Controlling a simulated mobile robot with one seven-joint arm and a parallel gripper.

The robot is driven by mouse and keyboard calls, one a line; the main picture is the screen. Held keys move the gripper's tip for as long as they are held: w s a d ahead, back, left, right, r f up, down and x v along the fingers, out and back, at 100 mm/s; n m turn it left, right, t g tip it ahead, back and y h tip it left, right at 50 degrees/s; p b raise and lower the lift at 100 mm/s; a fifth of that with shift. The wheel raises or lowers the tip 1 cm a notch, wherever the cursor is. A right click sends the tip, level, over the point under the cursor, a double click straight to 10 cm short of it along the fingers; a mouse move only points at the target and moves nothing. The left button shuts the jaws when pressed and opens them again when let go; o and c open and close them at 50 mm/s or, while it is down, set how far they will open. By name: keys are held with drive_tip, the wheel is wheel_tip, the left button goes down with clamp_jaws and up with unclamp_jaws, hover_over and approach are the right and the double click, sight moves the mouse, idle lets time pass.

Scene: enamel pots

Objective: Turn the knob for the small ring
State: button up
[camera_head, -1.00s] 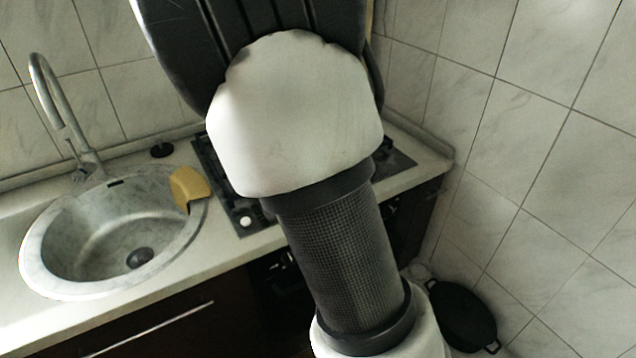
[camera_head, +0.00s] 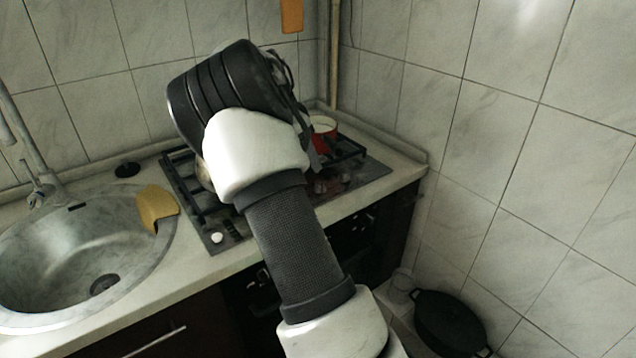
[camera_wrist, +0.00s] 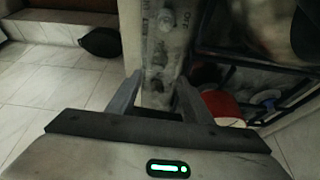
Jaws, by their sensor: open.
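The hob (camera_head: 372,172) stands on the counter, its middle hidden by my arm in the head view. A white knob (camera_head: 217,238) shows at its front left corner. In the wrist view the worn hob front strip (camera_wrist: 181,48) runs away from me, with a pale knob (camera_wrist: 168,22) far along it and a darker knob (camera_wrist: 157,86) between my fingers. My gripper (camera_wrist: 156,98) is open and empty; I cannot tell whether it touches the darker knob. I cannot tell which knob serves the small ring.
A red pot (camera_head: 324,126) stands at the back right of the hob and shows in the wrist view (camera_wrist: 222,106), close right of my gripper. The sink (camera_head: 85,250) and a yellow item (camera_head: 157,205) are left. A black pan (camera_head: 450,322) is low at right.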

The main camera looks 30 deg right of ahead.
drive_tip(key=b+x, duration=0.1)
drive_tip(key=x, duration=0.8)
drive_tip(key=shift+d+f, duration=0.1)
drive_tip(key=shift+f, duration=0.1)
drive_tip(key=c, duration=1.1)
drive_tip(key=shift+o, duration=0.2)
drive_tip(key=shift+s+n+t+b, duration=0.1)
drive_tip(key=shift+n+t+b, duration=0.45)
drive_tip(key=shift+n, duration=0.55)
drive_tip(key=n, duration=0.2)
drive_tip(key=shift+n+t+y, duration=0.3)
drive_tip(key=shift+t, duration=0.05)
drive_tip(key=o, duration=1.1)
drive_tip(key=shift+c, duration=0.2)
drive_tip(key=shift+r, duration=0.15)
